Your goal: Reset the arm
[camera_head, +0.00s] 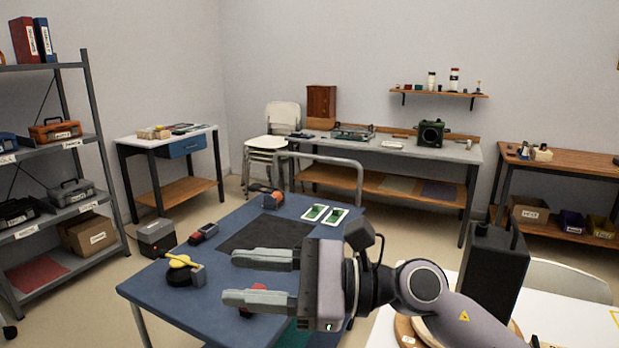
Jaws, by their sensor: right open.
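My right arm (470,318) comes in from the lower right, low over the blue table (160,288). My right gripper (245,278) points left, with its two grey fingers apart and nothing between them. It is over the front part of the table, in front of a dark mat (262,232). A small red object (250,312) shows partly behind the lower finger. My left gripper is not in view.
A white table (570,318) is at right, with a black box (494,265) near my arm. Shelves (45,150) stand left.

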